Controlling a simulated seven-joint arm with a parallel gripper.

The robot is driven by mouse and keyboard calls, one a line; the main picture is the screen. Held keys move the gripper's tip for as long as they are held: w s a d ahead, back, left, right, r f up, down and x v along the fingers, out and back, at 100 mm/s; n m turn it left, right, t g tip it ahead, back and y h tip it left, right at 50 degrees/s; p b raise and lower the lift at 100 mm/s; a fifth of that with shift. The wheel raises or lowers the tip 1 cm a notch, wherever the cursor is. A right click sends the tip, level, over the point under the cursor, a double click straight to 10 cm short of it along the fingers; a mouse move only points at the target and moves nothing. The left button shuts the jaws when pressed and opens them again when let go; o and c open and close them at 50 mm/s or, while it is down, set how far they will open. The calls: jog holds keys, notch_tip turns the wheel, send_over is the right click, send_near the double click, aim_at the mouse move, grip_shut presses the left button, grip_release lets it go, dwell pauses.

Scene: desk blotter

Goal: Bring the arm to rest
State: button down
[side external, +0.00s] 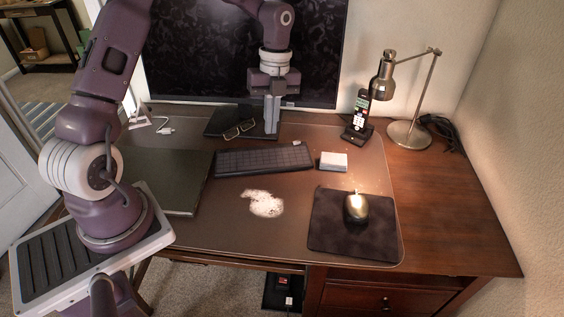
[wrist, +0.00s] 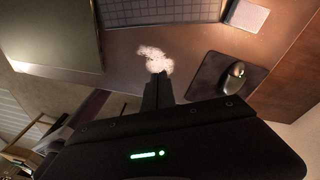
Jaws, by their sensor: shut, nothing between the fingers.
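My gripper (side external: 272,116) hangs over the back of the desk in the side external view, in front of the dark monitor, with its fingers pointing down. Its fingers are together and hold nothing. In the wrist view the shut fingers (wrist: 158,88) point toward a white patch on the blotter, which lies beyond the fingertips. The gripper looks clear of the keyboard (side external: 263,160); I cannot tell exactly how high it is above the desk.
Eyeglasses (side external: 239,130) lie near the gripper. A laptop (side external: 178,181), white patch (side external: 264,204), small white box (side external: 333,161), mouse (side external: 356,206) on its pad (side external: 333,235), phone (side external: 358,118) and lamp (side external: 408,133) occupy the desk. The desk's right side is bare.

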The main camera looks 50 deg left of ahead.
jog(key=s+d+r+n+t+y, duration=0.1)
jog(key=s+d+r+n, duration=0.15)
jog(key=r, duration=0.25)
jog(key=s+d+r+n+t+y, duration=0.1)
jog(key=s+d+r+n, duration=0.1)
jog(key=s+r+n, duration=0.3)
jog(key=s+d+r+n+t, duration=0.2)
jog(key=s+d+r+n, duration=0.1)
jog(key=s+n, duration=0.4)
jog(key=s+d+r+n+t+h, duration=0.1)
jog(key=s+d+r+n+t, duration=0.2)
jog(key=s+n, duration=0.4)
jog(key=shift+s+d+r+n, duration=0.35)
jog(key=shift+s+r, duration=0.25)
jog(key=shift+s, duration=0.5)
